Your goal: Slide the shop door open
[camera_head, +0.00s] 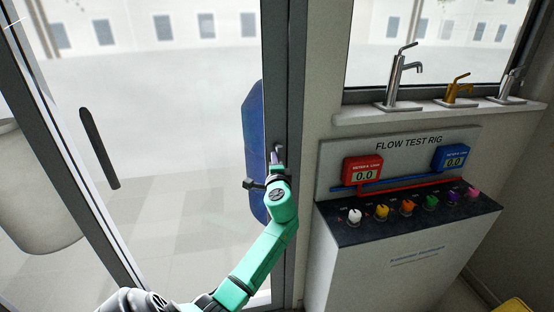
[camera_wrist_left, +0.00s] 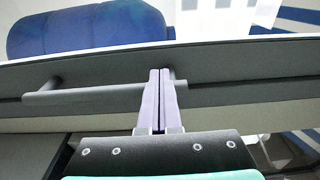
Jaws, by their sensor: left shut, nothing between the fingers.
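The shop door is a glass panel in a dark frame (camera_head: 283,60), seen in the middle of the head view. My left gripper (camera_head: 275,154) is at the frame's edge, with its fingers shut and empty. In the left wrist view a grey bar handle (camera_wrist_left: 85,98) stands off the dark frame. My shut fingers (camera_wrist_left: 160,75) overlap the right end of this bar; whether they touch it I cannot tell. In the head view the arm and gripper hide most of this handle. My right gripper is not in view.
Another dark upright handle (camera_head: 100,148) is on the glass at left. A blue rounded object (camera_head: 253,120) shows behind the glass. Right of the frame stands the flow test rig (camera_head: 400,250) with coloured knobs, below a sill (camera_head: 440,109) with taps.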

